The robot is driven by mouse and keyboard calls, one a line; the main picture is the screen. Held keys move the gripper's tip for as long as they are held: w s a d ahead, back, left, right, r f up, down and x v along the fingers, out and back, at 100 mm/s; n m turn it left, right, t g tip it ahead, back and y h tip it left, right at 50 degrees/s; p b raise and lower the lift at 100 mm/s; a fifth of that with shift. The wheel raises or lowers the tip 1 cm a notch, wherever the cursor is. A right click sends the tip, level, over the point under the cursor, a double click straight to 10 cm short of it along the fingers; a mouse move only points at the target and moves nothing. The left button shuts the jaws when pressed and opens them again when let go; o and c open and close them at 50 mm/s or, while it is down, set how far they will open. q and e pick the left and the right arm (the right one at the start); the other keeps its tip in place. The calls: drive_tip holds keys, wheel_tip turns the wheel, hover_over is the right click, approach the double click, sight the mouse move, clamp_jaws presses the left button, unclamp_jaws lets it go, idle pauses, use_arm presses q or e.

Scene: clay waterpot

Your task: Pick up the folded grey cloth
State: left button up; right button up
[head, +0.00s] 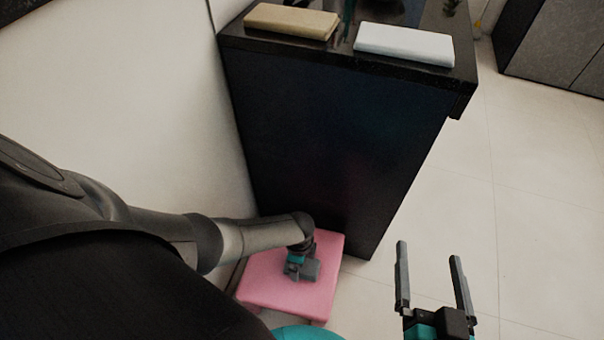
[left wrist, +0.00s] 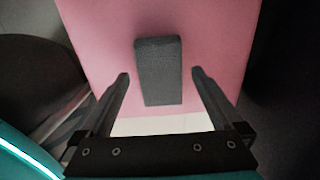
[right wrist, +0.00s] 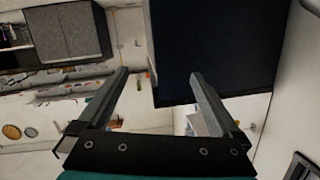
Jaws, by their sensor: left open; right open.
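The folded grey cloth (left wrist: 158,52) lies on a pink square top (left wrist: 95,30) in the left wrist view. It looks like a small dark grey block, longer than it is wide. My left gripper (left wrist: 160,73) is open, with one finger on either side of the cloth's near part and a gap on both sides. In the head view the cloth (head: 312,270) shows beside my left gripper (head: 293,270), which partly hides it. My right gripper (head: 428,251) is open and empty over the floor; it also shows empty in the right wrist view (right wrist: 160,72).
A tall black cabinet (head: 330,150) stands just behind the pink top. On it lie a tan folded piece (head: 292,21) and a white one (head: 404,44). A white wall (head: 120,90) is at the left. Tiled floor (head: 500,190) is clear at the right.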

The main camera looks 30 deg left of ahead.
use_arm(q)
drive_tip(key=shift+f+b, duration=0.3)
drive_tip(key=shift+f, duration=0.2)
use_arm(e)
drive_tip(key=shift+s+a+r+t+y, duration=0.3)
drive_tip(key=shift+s+r+t, duration=0.15)
drive_tip(key=shift+t, duration=0.25)
use_arm(q)
drive_tip(key=c, duration=1.2)
drive_tip(key=shift+r, duration=0.15)
drive_tip(key=shift+c, duration=0.2)
use_arm(e)
drive_tip(key=shift+w, duration=0.15)
